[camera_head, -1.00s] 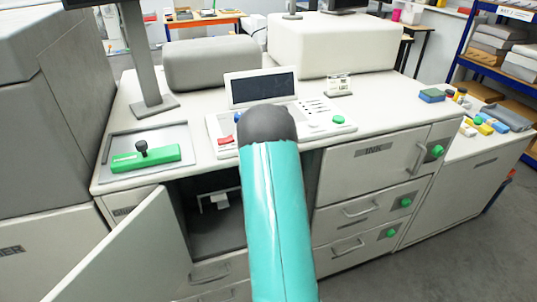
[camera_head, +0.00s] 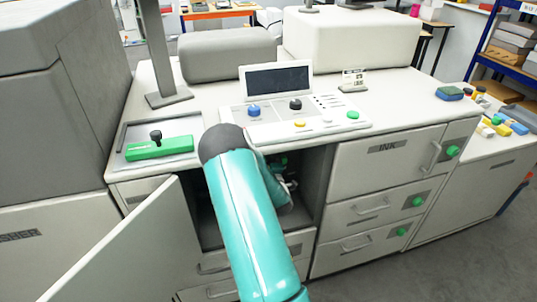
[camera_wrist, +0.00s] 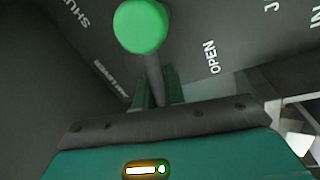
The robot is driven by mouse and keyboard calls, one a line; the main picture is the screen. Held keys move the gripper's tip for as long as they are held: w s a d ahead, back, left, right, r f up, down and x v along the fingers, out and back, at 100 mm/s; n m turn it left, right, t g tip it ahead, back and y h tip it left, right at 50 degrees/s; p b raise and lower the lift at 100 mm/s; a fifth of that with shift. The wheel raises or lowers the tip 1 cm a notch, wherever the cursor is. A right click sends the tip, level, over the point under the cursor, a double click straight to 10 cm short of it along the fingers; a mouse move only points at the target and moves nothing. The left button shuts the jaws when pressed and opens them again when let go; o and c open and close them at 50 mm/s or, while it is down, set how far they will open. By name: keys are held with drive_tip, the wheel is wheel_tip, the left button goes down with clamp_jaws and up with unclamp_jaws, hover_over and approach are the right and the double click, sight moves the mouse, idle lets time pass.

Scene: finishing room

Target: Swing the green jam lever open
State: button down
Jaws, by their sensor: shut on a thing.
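The green jam lever shows in the wrist view as a round green knob (camera_wrist: 140,27) on a grey shaft (camera_wrist: 153,75). My gripper (camera_wrist: 157,92) is shut on the shaft, below the knob. The dark panel behind the lever carries the word OPEN (camera_wrist: 212,57) on the right and SHUT, partly cut off, at the upper left. In the head view my arm reaches into the open compartment (camera_head: 305,165) under the worktop. My arm and the cabinet largely hide the gripper and lever there.
The open cabinet door (camera_head: 135,250) stands to the left of my arm. Closed drawers (camera_head: 360,210) with green knobs are on the right. Above are the control console (camera_head: 300,122) and a tray (camera_head: 188,124) holding a green bar (camera_head: 160,149) with a black knob.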

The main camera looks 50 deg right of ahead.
drive_tip(key=shift+w+a+n+t, duration=0.4)
drive_tip(key=shift+w+a+n, duration=0.25)
drive_tip(key=shift+n, duration=0.25)
drive_tip(key=shift+y, duration=0.3)
drive_tip(key=c, duration=1.3)
unclamp_jaws()
drive_tip(key=shift+a, duration=0.1)
drive_tip(key=v, duration=1.4)
drive_tip(key=shift+s+d, duration=0.2)
drive_tip(key=shift+d, duration=0.05)
drive_tip(key=shift+f, duration=0.1)
